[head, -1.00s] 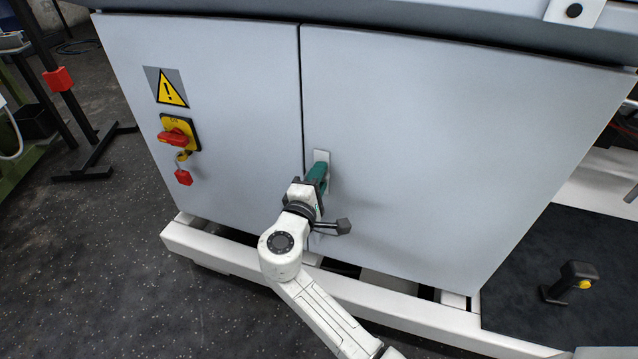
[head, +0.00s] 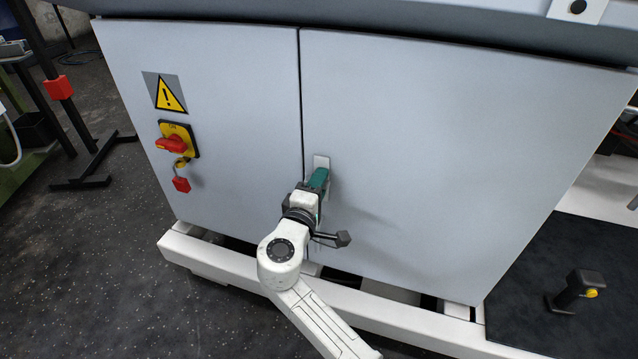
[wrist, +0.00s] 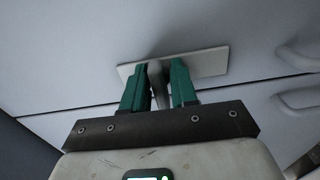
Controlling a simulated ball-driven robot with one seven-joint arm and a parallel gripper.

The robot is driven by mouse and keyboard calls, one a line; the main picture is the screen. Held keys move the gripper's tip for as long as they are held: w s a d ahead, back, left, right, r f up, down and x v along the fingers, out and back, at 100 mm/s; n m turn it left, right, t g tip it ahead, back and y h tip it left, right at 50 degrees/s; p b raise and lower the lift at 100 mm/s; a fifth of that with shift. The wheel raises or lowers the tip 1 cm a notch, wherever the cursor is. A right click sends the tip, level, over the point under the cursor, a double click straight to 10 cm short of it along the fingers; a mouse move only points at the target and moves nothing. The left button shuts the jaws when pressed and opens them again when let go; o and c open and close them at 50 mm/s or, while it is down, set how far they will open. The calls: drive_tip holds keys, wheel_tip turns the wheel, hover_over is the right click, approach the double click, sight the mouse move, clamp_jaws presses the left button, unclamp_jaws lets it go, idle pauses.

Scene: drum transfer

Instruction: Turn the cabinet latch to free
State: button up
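The cabinet latch sits by the door seam on a pale plate (head: 321,162), which also shows in the wrist view (wrist: 212,62). In the wrist view its grey lever (wrist: 157,86) stands between the two teal fingers of my gripper (wrist: 159,80). The fingers are apart, one on each side of the lever, with a narrow gap visible at the right finger. Contact at the left finger is unclear. In the head view my gripper (head: 318,178) is at the plate and covers the lever. Both doors look shut.
A yellow switch with a red handle (head: 172,144) and a red padlock (head: 181,184) is on the left door, below a warning sign (head: 164,93). A white base rail (head: 400,320) runs below. A joystick (head: 580,288) stands at right on a dark mat.

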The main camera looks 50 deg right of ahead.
drive_tip(key=shift+o, duration=1)
drive_tip(key=p+v, duration=0.3)
drive_tip(key=v, duration=0.7)
drive_tip(key=shift+a, duration=0.4)
drive_tip(key=shift+s, duration=0.15)
